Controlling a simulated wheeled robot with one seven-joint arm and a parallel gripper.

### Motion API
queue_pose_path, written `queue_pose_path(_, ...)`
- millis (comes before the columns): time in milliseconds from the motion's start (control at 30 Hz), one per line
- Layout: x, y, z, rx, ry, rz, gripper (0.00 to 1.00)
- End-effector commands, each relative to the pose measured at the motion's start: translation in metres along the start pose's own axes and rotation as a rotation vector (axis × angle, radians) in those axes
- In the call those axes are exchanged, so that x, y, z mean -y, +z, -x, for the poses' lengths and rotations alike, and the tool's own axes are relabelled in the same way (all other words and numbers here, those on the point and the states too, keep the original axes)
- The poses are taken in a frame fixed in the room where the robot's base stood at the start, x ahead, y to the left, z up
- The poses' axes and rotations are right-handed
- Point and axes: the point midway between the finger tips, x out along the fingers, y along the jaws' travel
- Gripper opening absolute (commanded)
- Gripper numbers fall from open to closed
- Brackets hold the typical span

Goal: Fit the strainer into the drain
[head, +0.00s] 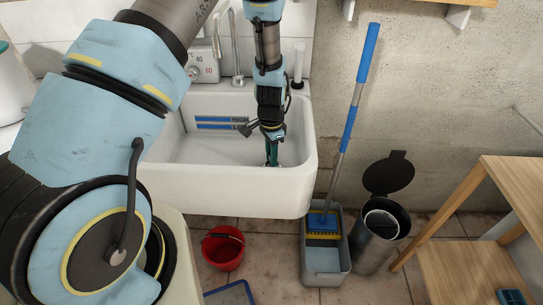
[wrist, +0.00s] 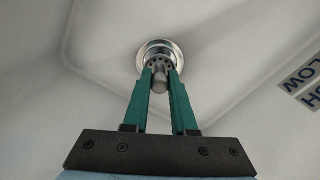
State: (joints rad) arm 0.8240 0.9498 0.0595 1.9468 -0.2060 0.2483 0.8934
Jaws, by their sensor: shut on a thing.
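My gripper (wrist: 160,76) has green fingers, which are closed on the knob of the strainer (wrist: 160,63), a small shiny metal piece. In the wrist view the strainer is at the fingertips, in line with the round metal drain (wrist: 168,44) in the sink floor. The drain's rim shows around and behind it. I cannot tell whether the strainer sits in the drain or is just above it. In the head view my gripper (head: 272,153) points down into the white sink (head: 230,197), low near its floor. The strainer and drain are hidden there.
Sink walls surround my gripper, with blue level labels (head: 221,123) on the back wall. A tap (head: 236,60) stands behind.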

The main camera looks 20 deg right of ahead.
Motion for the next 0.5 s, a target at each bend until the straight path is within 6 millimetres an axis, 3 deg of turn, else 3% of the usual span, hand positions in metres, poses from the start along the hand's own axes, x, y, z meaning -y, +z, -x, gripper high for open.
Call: queue_pose_path(500,0.0,0.0001,-0.0055,0.0,0.0,0.0,0.0)
